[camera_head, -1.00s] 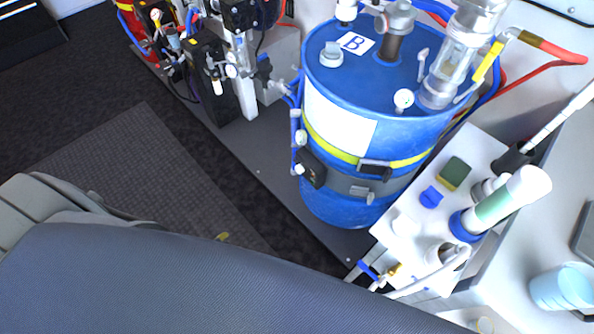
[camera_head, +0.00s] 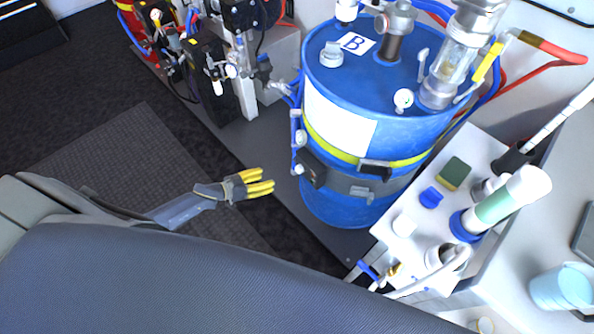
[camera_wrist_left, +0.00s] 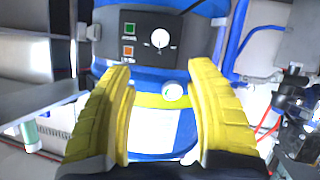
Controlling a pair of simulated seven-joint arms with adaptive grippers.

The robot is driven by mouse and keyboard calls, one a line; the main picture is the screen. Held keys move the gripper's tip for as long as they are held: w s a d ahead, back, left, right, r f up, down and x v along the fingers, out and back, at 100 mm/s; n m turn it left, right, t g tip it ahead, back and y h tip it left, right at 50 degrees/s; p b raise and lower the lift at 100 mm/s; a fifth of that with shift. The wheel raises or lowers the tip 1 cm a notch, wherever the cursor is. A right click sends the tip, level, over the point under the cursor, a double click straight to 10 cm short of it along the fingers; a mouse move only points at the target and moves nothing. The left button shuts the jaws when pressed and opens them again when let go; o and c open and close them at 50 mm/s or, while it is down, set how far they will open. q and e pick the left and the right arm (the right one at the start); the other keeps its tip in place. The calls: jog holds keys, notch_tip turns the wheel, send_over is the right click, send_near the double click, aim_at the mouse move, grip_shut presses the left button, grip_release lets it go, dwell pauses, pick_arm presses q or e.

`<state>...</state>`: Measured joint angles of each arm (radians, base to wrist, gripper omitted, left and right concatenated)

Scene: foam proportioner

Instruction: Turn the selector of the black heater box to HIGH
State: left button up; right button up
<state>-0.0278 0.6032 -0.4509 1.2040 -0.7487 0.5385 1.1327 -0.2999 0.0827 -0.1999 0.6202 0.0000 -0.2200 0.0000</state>
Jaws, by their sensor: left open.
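The black heater box (camera_head: 312,168) is strapped to the lower side of the blue drum (camera_head: 345,207) in the head view; its face is hard to make out there. In the left wrist view the box's dark panel (camera_wrist_left: 183,25) carries the white round selector (camera_wrist_left: 160,38), with a green and an orange square beside it. The marks around the selector are too small to read. My left gripper (camera_head: 266,180) is open and empty, its yellow fingers pointing at the box from the left with a gap between. The wrist view shows the selector beyond the open fingers (camera_wrist_left: 163,72). My right gripper is out of view.
A grey band and a yellow strap circle the drum. Pumps, hoses and valves (camera_head: 225,70) stand at the upper left. A white bench (camera_head: 400,222) with bottles and a sponge is right of the drum.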

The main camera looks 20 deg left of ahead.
aim_at(297, 171)
pick_arm(q)
jog(key=x, duration=1.6)
jog(key=shift+w+d, duration=0.1)
grip_shut()
dwell(0.4)
